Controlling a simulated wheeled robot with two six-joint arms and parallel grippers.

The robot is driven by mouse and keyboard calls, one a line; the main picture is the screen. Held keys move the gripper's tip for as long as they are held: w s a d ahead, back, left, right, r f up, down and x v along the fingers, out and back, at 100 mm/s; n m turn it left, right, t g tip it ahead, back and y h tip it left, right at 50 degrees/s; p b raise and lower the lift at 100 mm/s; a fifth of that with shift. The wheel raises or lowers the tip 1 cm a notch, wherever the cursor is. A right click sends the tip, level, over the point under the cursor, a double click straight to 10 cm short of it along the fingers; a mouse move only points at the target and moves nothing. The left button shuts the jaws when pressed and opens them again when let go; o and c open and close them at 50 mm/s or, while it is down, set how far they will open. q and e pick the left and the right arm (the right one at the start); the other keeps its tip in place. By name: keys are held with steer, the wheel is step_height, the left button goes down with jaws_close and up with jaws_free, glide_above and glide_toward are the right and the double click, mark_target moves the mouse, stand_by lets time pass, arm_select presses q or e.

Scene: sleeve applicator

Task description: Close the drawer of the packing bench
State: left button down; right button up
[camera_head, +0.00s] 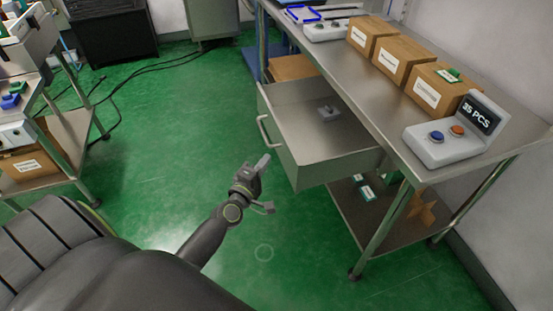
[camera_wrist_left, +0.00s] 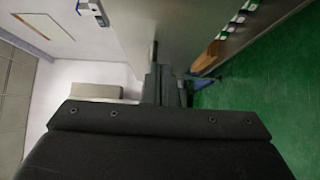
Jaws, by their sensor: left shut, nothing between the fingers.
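The packing bench (camera_head: 392,125) is a steel table on the right of the head view. Its grey drawer (camera_head: 335,170) stands pulled out toward the left, with its inside showing. The pale bar handle (camera_head: 265,131) is on the drawer's left-facing front. My left gripper (camera_head: 263,164) is shut and empty, just left of and below the handle in the picture, apart from the drawer front. In the left wrist view my gripper fingers (camera_wrist_left: 155,75) point toward a grey panel; I cannot tell which part it is. My right gripper is not in view.
A small grey object (camera_head: 328,113) lies in the drawer. Cardboard boxes (camera_head: 404,59) and a counter display (camera_head: 455,135) stand on the bench top. A lower shelf (camera_head: 385,230) holds small packs. Another cart (camera_head: 65,130) stands left. Green floor (camera_head: 180,115) between them is mostly clear, with cables.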

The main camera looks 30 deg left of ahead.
mark_target(284, 154)
arm_select(q)
steer(key=shift+w+d, duration=1.25)
steer(key=shift+w, duration=0.05)
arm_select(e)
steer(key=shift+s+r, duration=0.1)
arm_select(q)
steer(key=shift+w+d, duration=0.45)
steer(key=w+d, duration=0.4)
steer(key=w, duration=0.1)
steer(key=w+d+b, duration=0.1)
steer(key=w+d, duration=0.3)
steer(key=w, duration=0.1)
steer(key=w+d, duration=0.4)
steer(key=w, duration=0.1)
steer(key=shift+d, duration=0.4)
steer(key=w+d, duration=0.1)
steer(key=w+d+b, duration=0.1)
steer(key=shift+w+d, duration=0.2)
steer(key=shift+w, duration=0.2)
steer(key=shift+w+d+f, duration=0.1)
steer(key=shift+w+d, duration=0.1)
steer(key=shift+w, duration=0.05)
steer(key=shift+w+d+r, duration=0.1)
steer(key=shift+r, duration=0.2)
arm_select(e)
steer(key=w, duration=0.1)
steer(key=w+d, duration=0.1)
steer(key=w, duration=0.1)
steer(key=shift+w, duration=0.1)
